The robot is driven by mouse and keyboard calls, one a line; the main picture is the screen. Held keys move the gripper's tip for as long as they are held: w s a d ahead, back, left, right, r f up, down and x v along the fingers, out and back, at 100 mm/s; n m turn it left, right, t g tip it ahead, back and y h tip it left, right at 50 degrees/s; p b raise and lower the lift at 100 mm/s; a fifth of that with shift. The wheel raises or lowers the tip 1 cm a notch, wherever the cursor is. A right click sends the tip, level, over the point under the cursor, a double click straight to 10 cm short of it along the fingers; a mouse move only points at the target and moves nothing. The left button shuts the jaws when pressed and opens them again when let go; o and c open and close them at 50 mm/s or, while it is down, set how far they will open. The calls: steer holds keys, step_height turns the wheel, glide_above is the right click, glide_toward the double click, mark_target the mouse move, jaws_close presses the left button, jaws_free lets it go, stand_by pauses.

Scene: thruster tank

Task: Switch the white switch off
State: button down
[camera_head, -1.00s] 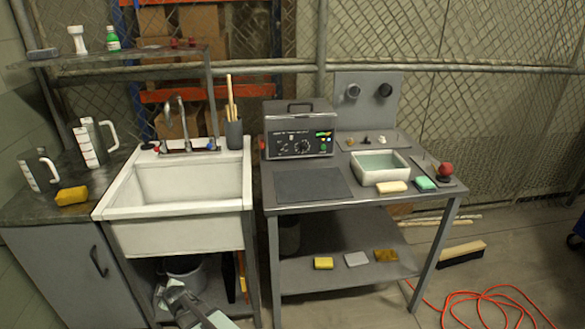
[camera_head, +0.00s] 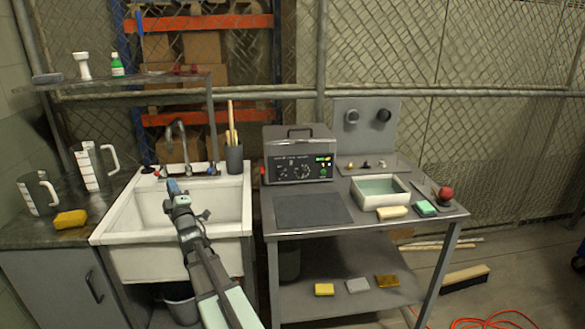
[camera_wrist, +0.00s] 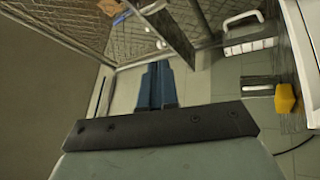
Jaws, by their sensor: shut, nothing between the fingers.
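A small white switch (camera_head: 381,163) appears among small toggles on the grey plate at the back right of the metal bench. It is too small to tell its position. A grey control box (camera_head: 299,155) with knobs and lit indicators stands left of it. My gripper (camera_head: 173,187) is over the white sink, well left of the box and switches, and touches none of them. In the wrist view the two blue fingers (camera_wrist: 157,88) are together and empty. The switch does not show in the wrist view.
The sink (camera_head: 120,235) has a faucet (camera_head: 180,145) and a cup of sticks (camera_head: 233,158) behind it. On the bench are a dark mat (camera_head: 312,209), a white basin (camera_head: 357,193) and a red ball-topped knob (camera_head: 446,193). Measuring jugs (camera_head: 88,172) stand at left.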

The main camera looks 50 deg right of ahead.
mark_target(292, 162)
steer(key=s+d+f+g+h, duration=0.2)
steer(key=s+d, duration=0.5)
steer(key=d, duration=0.5)
steer(key=s+d+f+g+h, duration=0.2)
steer(key=s+d+f, duration=0.2)
steer(key=s+d, duration=0.4)
steer(key=s+d+f+m+g+h, duration=0.1)
steer(key=s+d, duration=0.7)
steer(key=d, duration=0.9)
step_height(292, 162, down, 3)
steer(key=shift+d+r+g+h, duration=0.15)
steer(key=shift+g+h, duration=0.45)
steer(key=shift+g, duration=0.3)
steer(key=x, duration=1.4)
